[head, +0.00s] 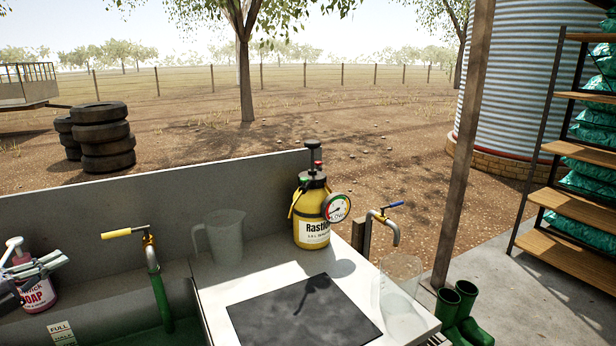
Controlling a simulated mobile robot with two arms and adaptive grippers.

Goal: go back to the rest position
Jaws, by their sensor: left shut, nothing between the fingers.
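My left gripper (58,260) comes in at the left edge of the head view. Its fingers are shut and empty, pointing right. It is in front of part of a pink soap bottle (38,296) with a red and white pump top; I cannot tell whether they touch. My right gripper is not in view.
A yellow pressure sprayer (312,212) with a round gauge (336,207), a clear jug (222,238) and a clear container (401,280) stand around a dark mat (303,312) on the counter. A yellow-handled tap (150,255) rises at the sink. Green boots (462,312) stand on the floor at right.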

